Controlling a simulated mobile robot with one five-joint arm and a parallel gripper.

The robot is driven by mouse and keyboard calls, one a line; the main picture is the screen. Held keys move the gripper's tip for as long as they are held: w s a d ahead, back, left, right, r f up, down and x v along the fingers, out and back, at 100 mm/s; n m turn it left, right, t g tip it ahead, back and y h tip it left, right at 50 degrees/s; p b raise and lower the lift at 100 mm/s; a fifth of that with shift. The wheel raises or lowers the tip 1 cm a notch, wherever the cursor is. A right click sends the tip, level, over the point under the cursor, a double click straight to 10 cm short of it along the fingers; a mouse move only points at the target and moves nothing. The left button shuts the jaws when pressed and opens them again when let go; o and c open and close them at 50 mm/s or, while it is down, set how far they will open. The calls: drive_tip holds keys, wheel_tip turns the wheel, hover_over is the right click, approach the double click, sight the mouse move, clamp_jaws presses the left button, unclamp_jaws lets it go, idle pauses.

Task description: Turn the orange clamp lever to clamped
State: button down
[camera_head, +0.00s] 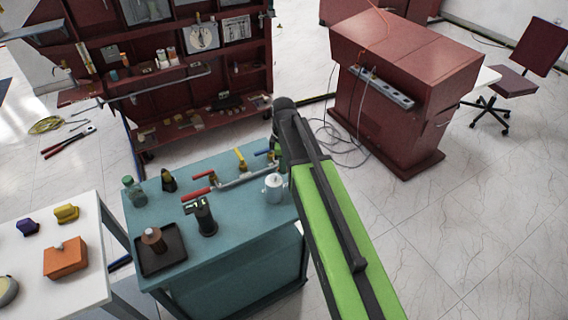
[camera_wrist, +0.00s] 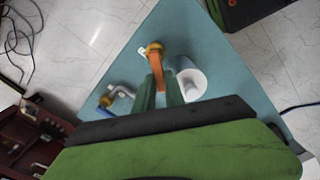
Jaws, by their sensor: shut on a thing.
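The orange clamp lever (camera_wrist: 157,74) shows in the wrist view, running from a gold-coloured pivot (camera_wrist: 154,49) on the teal bench top toward my gripper. My gripper (camera_wrist: 160,86) has its two green fingers on either side of the lever and is shut on it near its end. In the head view my green and dark arm reaches over the right side of the bench, and the orange lever is hidden there. Whether the lever stands at clamped cannot be told.
A white canister (camera_wrist: 190,84) stands close to the right of my fingers. A blue-handled valve (camera_wrist: 108,109) is to the left. The teal bench (camera_head: 240,218) also holds red levers (camera_head: 196,193), a yellow lever (camera_head: 239,154) and a dark tray (camera_head: 174,263). Floor at right is clear.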

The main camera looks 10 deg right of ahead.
drive_tip(key=shift+s+n, duration=0.35)
drive_tip(key=shift+n, duration=0.8)
drive_tip(key=shift+s+n, duration=0.4)
drive_tip(key=shift+n, duration=0.7)
drive_tip(key=shift+s+n, duration=0.35)
drive_tip(key=shift+n, duration=0.8)
drive_tip(key=c, duration=1.4)
unclamp_jaws()
wheel_tip(320, 180, up, 17)
drive_tip(key=p, duration=1.7)
drive_tip(key=shift+r, duration=0.2)
